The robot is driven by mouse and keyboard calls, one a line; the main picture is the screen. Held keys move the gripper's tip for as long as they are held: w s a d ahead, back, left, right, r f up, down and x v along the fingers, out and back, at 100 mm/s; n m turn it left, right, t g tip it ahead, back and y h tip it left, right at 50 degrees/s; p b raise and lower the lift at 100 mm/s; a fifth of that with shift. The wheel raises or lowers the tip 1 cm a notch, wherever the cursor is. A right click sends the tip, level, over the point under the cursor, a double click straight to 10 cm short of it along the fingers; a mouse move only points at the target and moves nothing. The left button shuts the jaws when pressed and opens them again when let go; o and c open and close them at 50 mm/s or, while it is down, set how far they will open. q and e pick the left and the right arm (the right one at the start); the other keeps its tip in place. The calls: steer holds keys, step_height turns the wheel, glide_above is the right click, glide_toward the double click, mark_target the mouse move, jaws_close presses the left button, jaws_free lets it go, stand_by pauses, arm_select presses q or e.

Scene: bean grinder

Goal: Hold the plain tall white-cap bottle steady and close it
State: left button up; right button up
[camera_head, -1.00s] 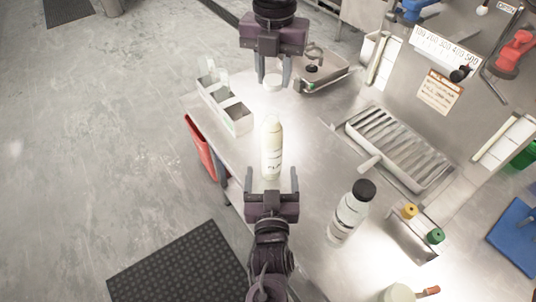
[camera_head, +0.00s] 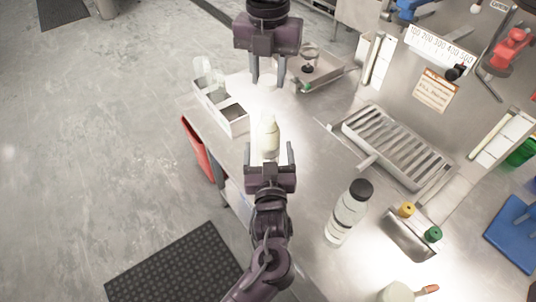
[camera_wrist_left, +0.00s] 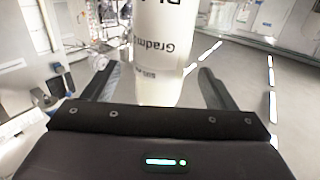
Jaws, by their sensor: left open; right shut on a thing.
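The tall white bottle (camera_head: 268,138) stands upright on the steel table, with its narrow top showing no clear cap. My left gripper (camera_head: 270,152) is open, its fingers on either side of the bottle's lower part. In the left wrist view the bottle (camera_wrist_left: 160,50) stands between the spread fingers, with gaps on both sides and upside-down print on it. My right gripper (camera_head: 268,82) is beyond the bottle, apart from it. It is shut on the white cap, which is hard to make out now against the bright table.
A black-capped bottle (camera_head: 349,212) stands to the right. A white divided box (camera_head: 222,108) is at the left table edge. A metal tray (camera_head: 318,80), a slatted drain tray (camera_head: 398,142) and a small holder with yellow and green knobs (camera_head: 408,236) stand to the right.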

arm_select(q)
steer(key=w, duration=0.4)
steer(key=shift+w+a, duration=0.1)
steer(key=shift+w, duration=0.3)
steer(key=c, duration=1.5)
arm_select(e)
glide_above(268, 111)
steer(key=shift+f, duration=2.5)
steer(key=shift+s, duration=0.1)
steer(key=shift+f, duration=0.9)
steer(key=shift+f, duration=0.5)
